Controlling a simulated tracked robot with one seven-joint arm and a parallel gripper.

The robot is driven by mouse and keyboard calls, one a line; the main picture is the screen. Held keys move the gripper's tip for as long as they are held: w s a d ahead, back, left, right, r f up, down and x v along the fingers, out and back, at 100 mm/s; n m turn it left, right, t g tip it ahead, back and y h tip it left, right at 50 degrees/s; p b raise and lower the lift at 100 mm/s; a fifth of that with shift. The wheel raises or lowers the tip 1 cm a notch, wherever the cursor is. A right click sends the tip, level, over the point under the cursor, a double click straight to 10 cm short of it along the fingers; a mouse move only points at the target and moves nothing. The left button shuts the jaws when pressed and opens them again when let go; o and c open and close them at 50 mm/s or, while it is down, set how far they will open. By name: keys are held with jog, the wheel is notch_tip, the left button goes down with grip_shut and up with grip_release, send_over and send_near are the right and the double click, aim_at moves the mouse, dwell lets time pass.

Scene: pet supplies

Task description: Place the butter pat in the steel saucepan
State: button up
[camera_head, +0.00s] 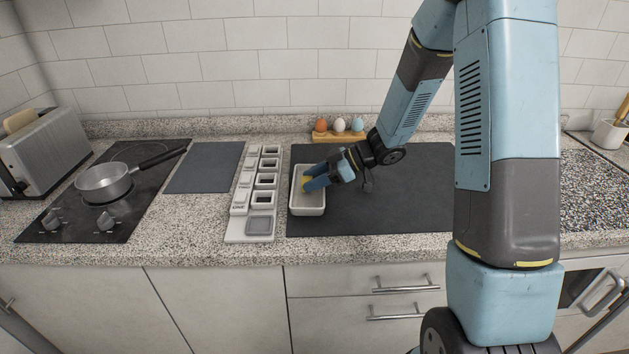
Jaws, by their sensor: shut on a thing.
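The steel saucepan (104,183) stands on the black cooktop at the left, its dark handle pointing to the back right. My gripper (307,184) reaches down into a white rectangular dish (307,208) in the middle of the counter. It is shut on the butter pat (305,181), a small yellow piece mostly hidden by the fingers. I cannot tell whether the butter pat touches the dish floor.
A white tray of small compartments (240,239) lies left of the dish. A dark mat (205,167) lies between it and the cooktop (70,224). An egg holder (340,137) stands behind the dish. A toaster (48,150) stands at the far left.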

jog(key=shift+f, duration=0.25)
jog(key=shift+f, duration=0.25)
jog(key=shift+s+f, duration=0.15)
